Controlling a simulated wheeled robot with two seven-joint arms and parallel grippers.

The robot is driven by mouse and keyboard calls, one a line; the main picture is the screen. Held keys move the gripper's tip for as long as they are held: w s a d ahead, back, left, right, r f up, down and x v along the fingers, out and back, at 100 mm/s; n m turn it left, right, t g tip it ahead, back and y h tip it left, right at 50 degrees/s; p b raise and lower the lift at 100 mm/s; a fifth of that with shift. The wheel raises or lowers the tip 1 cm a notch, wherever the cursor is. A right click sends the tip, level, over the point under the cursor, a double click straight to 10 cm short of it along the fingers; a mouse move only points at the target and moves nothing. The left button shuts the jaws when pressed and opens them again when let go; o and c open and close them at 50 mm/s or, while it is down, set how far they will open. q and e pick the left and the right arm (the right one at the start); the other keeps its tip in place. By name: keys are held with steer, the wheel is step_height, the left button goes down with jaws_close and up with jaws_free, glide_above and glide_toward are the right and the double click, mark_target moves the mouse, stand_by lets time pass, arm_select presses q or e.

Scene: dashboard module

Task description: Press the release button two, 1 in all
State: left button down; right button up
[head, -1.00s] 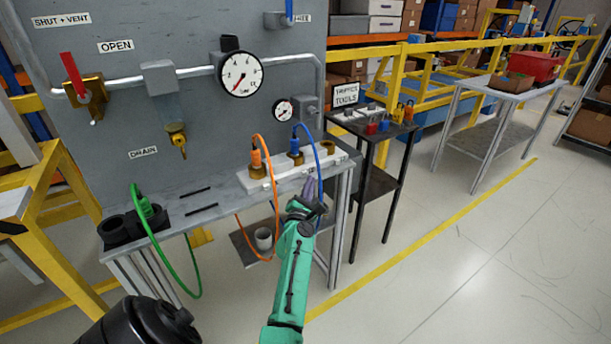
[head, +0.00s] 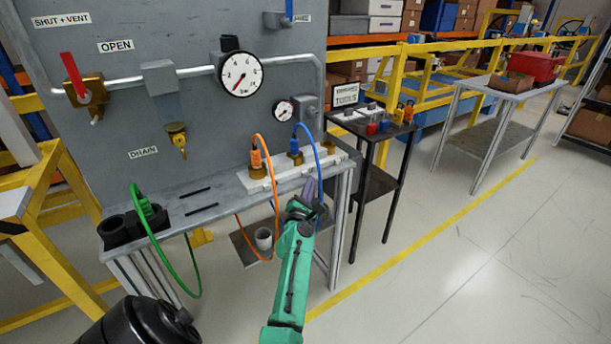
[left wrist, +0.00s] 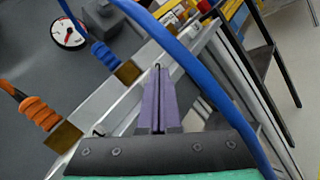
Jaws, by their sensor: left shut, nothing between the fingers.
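A pale block (head: 258,184) with brass ports sits on the grey bench top at its right end. An orange connector (head: 256,158) with an orange hose and a blue connector (head: 295,148) with a blue hose stand in it. In the left wrist view the orange connector (left wrist: 38,113) is left and the blue connector (left wrist: 107,56) is upper middle. My left gripper (head: 311,181) is shut and empty, its purple fingers (left wrist: 157,72) pointing at the block's front, near the blue hose. I cannot tell whether the tips touch it. No release button can be made out clearly. My right gripper is out of view.
The blue hose (left wrist: 209,88) loops close beside my left fingers. A green hose (head: 160,262) hangs at the bench's left. A grey panel (head: 200,110) with gauges and valves stands behind. A dark tool stand (head: 372,185) is close on the right; open floor lies beyond.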

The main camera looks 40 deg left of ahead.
arm_select(q)
steer(key=shift+w+a, duration=0.1)
steer(key=shift+a, duration=0.3)
steer(key=shift+a, duration=0.55)
stand_by(1.0)
steer(key=shift+d, duration=0.1)
steer(key=shift+s+d+f, duration=0.2)
steer(key=shift+d+f, duration=0.15)
steer(key=shift+d, duration=0.35)
